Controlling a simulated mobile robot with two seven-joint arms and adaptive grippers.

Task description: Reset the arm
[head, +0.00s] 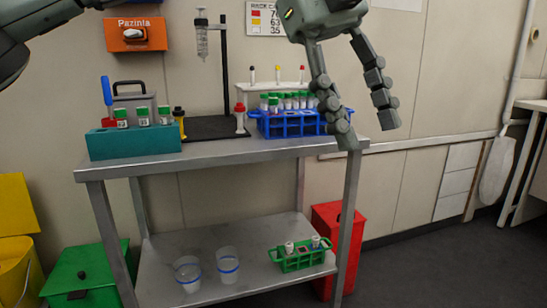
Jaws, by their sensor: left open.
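My left gripper (367,131) hangs down from the top edge, right of the middle. Its two dark jointed fingers are spread wide with nothing between them. It is in front of the right end of the metal cart's top shelf (215,157); one finger covers part of the blue tube rack (287,127) and the shelf corner. I cannot tell whether it touches either. Part of my own arm crosses the upper left. My right gripper is not in view.
A teal rack (135,143) and a dark stand (225,75) share the top shelf. Two beakers, including one (229,266), and a green rack (302,258) are on the lower shelf. A red bin (327,222) stands behind. The floor at right (450,260) is clear.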

